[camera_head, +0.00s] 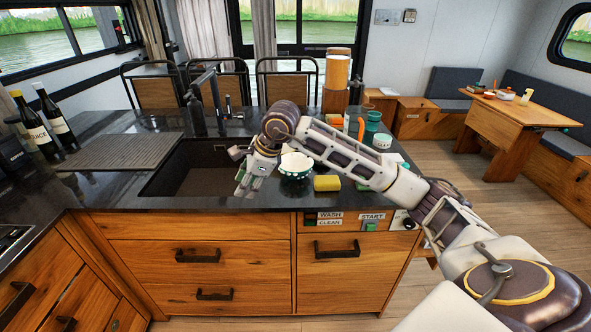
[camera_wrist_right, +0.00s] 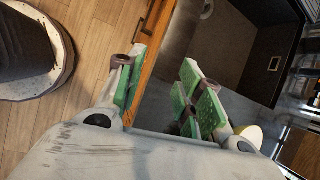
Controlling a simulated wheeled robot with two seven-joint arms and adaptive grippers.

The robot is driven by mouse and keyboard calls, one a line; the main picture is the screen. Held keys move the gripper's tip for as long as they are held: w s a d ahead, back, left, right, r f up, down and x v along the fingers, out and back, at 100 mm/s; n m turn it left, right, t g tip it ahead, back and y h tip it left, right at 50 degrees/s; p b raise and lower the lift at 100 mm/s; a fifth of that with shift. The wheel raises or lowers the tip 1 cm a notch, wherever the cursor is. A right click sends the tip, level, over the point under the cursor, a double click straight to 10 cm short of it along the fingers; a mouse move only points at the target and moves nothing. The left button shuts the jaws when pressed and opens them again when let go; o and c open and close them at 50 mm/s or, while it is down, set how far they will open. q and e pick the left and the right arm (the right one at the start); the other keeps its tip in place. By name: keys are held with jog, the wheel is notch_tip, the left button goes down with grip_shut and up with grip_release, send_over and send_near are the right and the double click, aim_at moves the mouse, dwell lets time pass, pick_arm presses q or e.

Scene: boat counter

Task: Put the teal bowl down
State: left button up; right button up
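The teal bowl (camera_head: 295,174), with a white inside and a pale pattern on its teal side, sits upright at the right end of the sink, beside a yellow sponge. My right arm crosses just above it and hides part of its rim. My right gripper (camera_head: 243,173) is over the sink, left of the bowl and apart from it. In the right wrist view the gripper's green-padded fingers (camera_wrist_right: 168,85) are spread with nothing between them. The bowl cannot be made out clearly there. My left gripper is not in view.
The dark sink (camera_head: 190,180) lies below my gripper. The yellow sponge (camera_head: 327,183) is right of the bowl. A tap (camera_head: 214,95) stands behind the sink. A teal vase (camera_head: 372,124) and other items stand at the counter's right. A ridged drainboard (camera_head: 122,152) is clear at left.

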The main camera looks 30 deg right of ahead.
aim_at(296, 172)
jog(key=d+r+m+h, duration=0.1)
jog(key=d+r+h, duration=0.1)
jog(key=d, duration=0.5)
jog(key=d+r+h, duration=0.2)
jog(key=d+h, duration=0.2)
jog(key=d, duration=0.4)
jog(key=shift+w+d+r+m, duration=0.15)
jog(key=shift+r+m, duration=0.1)
jog(key=shift+m, duration=0.15)
jog(key=shift+x, duration=4.3)
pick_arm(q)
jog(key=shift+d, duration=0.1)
pick_arm(e)
jog(key=shift+d, duration=0.15)
jog(key=shift+f, duration=0.1)
jog(key=f, duration=0.1)
jog(key=d+f, duration=0.1)
jog(key=w+f, duration=0.1)
jog(key=shift+d+f, duration=0.2)
jog(key=shift+d, duration=0.2)
jog(key=shift+w+d+f, duration=0.1)
jog(key=shift+w+f, duration=0.15)
jog(key=shift+f, duration=0.2)
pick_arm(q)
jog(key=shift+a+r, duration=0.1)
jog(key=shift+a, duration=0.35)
